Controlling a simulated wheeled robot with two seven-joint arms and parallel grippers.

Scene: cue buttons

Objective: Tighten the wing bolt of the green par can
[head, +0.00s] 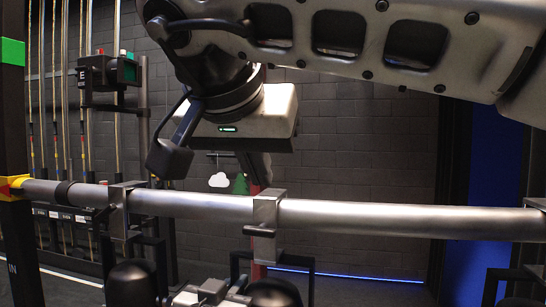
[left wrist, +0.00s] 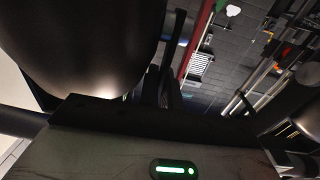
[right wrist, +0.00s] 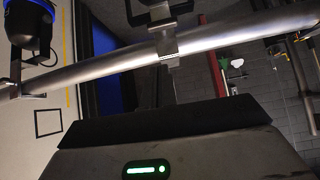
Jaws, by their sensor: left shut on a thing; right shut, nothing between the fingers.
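A horizontal metal pipe (head: 350,215) carries box clamps with dark par cans hung below. The middle clamp (head: 267,208) has a small dark wing bolt (head: 259,231) on its front. The can under it (head: 275,293) shows only its dark top, so I cannot see a green colour. My right gripper (head: 258,172) is shut and empty, just above and behind the pipe near the middle clamp. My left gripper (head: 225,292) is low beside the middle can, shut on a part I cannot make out. A large dark can body (left wrist: 80,40) fills the left wrist view's upper left.
Another clamp (head: 122,210) and can (head: 133,285) are at the left; a third can hangs at the right edge. A post with a green block (head: 12,52) stands far left. A blue-rimmed can (right wrist: 30,25) shows in the right wrist view.

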